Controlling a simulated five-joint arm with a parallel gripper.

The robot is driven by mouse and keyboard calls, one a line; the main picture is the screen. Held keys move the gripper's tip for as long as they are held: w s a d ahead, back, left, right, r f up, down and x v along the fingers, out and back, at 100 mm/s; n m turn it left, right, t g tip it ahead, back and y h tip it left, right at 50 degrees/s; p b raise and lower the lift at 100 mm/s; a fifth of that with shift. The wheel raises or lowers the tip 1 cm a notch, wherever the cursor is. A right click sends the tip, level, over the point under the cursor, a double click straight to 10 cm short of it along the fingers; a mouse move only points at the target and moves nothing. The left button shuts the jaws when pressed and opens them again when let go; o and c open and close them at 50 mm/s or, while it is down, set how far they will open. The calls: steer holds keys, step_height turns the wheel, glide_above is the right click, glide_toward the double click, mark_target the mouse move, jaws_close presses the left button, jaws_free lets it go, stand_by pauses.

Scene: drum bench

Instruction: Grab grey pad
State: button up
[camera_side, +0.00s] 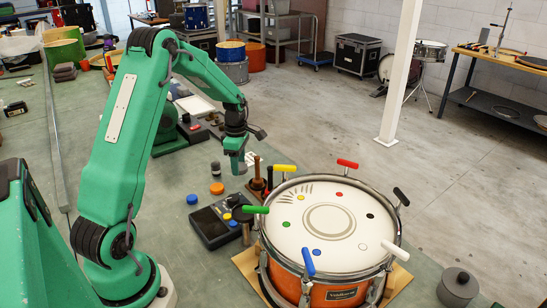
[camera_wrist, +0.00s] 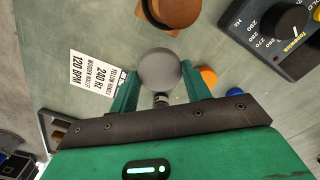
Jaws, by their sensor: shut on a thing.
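The grey pad (camera_wrist: 159,70) shows as a round, smooth grey disc between the two green fingers in the wrist view. My gripper (camera_wrist: 160,88) is shut on it, with one finger on each side. In the side view my gripper (camera_side: 238,163) points down above the bench, behind the drum and to its left. I cannot make out the pad there. The wrist view does not show clearly how high the pad is above the bench.
An orange drum (camera_side: 322,225) with coloured handles stands at the front right. A dark dial box (camera_side: 212,226) and wooden mallets (camera_side: 258,183) stand close to it. An orange cap (camera_wrist: 208,75), a blue cap (camera_wrist: 234,92) and a printed card (camera_wrist: 93,70) lie near my gripper.

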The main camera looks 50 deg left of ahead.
steer(key=shift+r, duration=2.9)
